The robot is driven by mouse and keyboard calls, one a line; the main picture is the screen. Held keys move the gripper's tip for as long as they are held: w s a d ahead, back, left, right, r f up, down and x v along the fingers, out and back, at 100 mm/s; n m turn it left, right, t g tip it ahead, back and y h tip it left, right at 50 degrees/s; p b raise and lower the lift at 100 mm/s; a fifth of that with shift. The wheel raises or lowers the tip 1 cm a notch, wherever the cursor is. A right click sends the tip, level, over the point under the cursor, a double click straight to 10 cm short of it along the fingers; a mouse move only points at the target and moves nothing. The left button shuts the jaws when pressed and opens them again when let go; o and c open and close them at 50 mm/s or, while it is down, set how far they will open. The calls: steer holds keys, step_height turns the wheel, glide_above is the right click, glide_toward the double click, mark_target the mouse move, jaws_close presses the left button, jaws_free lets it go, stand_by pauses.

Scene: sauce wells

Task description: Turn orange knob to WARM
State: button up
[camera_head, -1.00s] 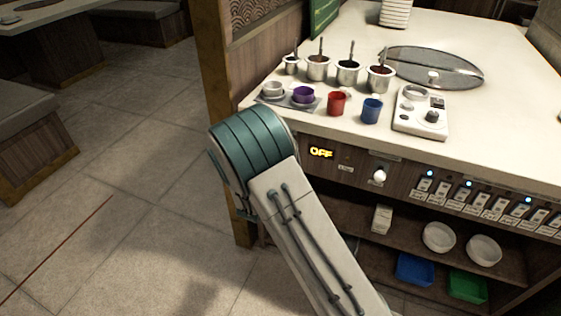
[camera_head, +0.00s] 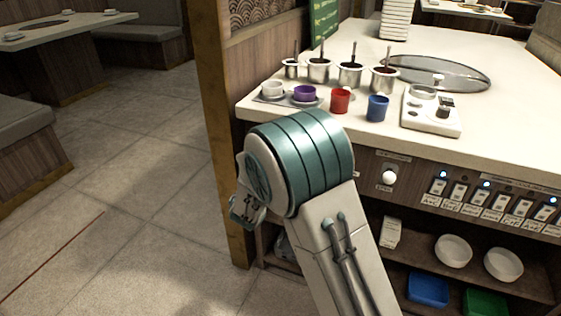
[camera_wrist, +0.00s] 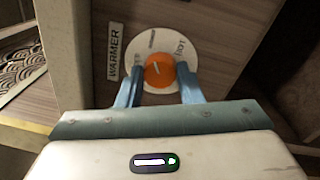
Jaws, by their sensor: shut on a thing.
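The orange knob (camera_wrist: 159,71) shows in the wrist view, on a round white dial plate (camera_wrist: 184,48) fixed to a wooden panel. A label reading WARMER (camera_wrist: 115,52) is left of the dial. A pale pointer line on the knob tilts slightly left of upright. Dial lettering is partly legible, with HOT at the right; I cannot read the other marks surely. My gripper (camera_wrist: 158,88) has its two blue-grey fingers on either side of the knob, shut on it. In the head view my arm hides the knob, the gripper's fingers and the panel around them.
Red (camera_head: 340,100) and blue (camera_head: 377,108) cups, a purple bowl (camera_head: 304,93) and several sauce wells (camera_head: 350,75) stand on the counter (camera_head: 440,140). A white knob (camera_head: 389,177) and a row of switches (camera_head: 490,200) line the front. Open floor (camera_head: 150,210) lies left.

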stand_by(0.3)
steer(key=o, duration=1)
steer(key=shift+s, duration=0.1)
steer(key=p+v, duration=0.2)
steer(key=v, duration=1.1)
steer(key=shift+s+a, duration=0.1)
steer(key=shift+s, duration=0.25)
